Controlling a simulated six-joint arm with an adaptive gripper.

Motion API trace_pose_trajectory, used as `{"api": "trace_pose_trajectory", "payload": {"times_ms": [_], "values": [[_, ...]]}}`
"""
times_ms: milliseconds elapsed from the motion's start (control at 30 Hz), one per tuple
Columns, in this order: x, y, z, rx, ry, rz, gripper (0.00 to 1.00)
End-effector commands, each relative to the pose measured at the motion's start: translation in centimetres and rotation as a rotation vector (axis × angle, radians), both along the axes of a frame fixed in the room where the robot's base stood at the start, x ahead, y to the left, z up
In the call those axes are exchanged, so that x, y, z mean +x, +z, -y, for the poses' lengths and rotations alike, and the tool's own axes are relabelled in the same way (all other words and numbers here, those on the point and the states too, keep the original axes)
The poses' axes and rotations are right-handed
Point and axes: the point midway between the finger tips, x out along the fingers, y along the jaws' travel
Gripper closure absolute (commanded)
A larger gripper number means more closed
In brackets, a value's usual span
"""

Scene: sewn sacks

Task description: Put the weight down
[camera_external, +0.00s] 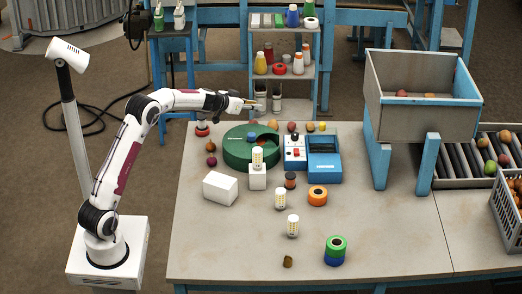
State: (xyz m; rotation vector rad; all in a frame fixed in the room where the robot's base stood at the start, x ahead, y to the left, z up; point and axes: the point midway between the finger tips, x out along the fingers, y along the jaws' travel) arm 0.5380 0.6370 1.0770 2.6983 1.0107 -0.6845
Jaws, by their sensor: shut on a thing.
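My gripper (249,103) is at the end of the outstretched arm, above the far left part of the table. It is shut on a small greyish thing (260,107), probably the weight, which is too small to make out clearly. The held thing appears to be in the air, above and behind the green round tray (232,158). The bare table (235,240) lies below and in front.
A white box (220,188), a white block (257,177) with a light bottle on it, an orange roll (317,195) and stacked green and blue rolls (335,250) stand on the table. A grey bin (420,110) rises at right. The front left table is clear.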

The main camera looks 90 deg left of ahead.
Motion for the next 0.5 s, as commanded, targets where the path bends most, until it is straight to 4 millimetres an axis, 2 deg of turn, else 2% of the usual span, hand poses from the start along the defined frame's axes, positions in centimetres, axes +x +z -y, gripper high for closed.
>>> {"api": "trace_pose_trajectory", "payload": {"times_ms": [33, 100, 500], "values": [[1.5, 0.3, 1.3, 0.001, -0.012, 0.002, 1.0], [3.2, 0.6, 2.9, 0.0, -0.024, 0.004, 1.0], [11.7, 2.2, 12.4, -0.003, -0.085, 0.017, 1.0]]}}
